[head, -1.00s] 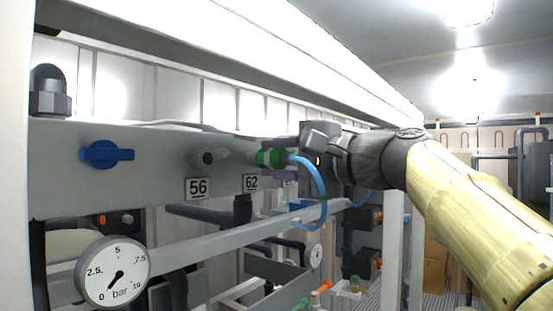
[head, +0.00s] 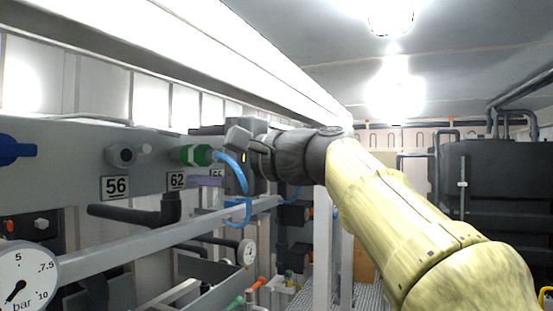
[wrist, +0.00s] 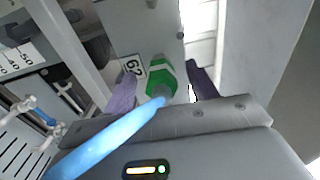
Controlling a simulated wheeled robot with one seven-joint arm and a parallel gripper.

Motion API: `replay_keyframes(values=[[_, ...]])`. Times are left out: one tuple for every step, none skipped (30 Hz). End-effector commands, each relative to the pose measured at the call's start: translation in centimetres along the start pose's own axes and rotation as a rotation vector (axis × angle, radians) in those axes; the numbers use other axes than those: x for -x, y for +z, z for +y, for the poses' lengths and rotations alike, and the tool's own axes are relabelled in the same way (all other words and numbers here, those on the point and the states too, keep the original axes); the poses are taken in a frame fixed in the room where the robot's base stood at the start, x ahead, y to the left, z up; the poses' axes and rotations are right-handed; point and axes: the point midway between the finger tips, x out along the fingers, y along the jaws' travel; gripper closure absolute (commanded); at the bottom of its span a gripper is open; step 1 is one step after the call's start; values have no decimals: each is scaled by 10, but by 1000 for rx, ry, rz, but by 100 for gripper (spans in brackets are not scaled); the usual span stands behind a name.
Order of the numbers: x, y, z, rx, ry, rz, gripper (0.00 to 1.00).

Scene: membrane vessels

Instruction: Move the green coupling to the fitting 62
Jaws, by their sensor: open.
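The green coupling (head: 196,155) is at the grey panel, above and slightly right of the 62 label (head: 176,181). Its panel-facing end meets a pale stub at fitting 62 (head: 173,154); whether it is fully seated cannot be told. A blue hose (head: 233,170) runs from its rear end. My gripper (head: 193,156) is open around the coupling, one finger above and one below. In the wrist view, the green coupling (wrist: 160,76) sits between two purple fingers with gaps on both sides. The 62 label (wrist: 133,64) is partly beside the left finger.
The fitting above label 56 (head: 122,154) is free on the left. A blue valve handle (head: 16,150) and a pressure gauge (head: 24,280) are at far left. A grey rail (head: 150,240) crosses below the panel.

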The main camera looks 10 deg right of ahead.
Motion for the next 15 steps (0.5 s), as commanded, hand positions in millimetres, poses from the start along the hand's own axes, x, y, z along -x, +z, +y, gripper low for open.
replay_keyframes(values=[[7,0,2,2,-1,2,43],[11,0,2,3,-2,2,43],[17,0,3,3,-2,2,43],[22,0,3,2,-2,3,43],[28,0,3,2,-2,3,43],[35,0,3,2,-3,3,43],[42,0,3,3,-3,4,43],[48,0,3,3,-3,4,43],[56,1,4,3,-2,3,43],[62,0,3,2,-2,4,43],[68,0,3,2,-1,3,43],[76,0,3,2,-1,4,43],[82,0,3,2,-2,4,43],[88,0,3,2,-1,3,43],[95,0,3,2,-1,3,43]])
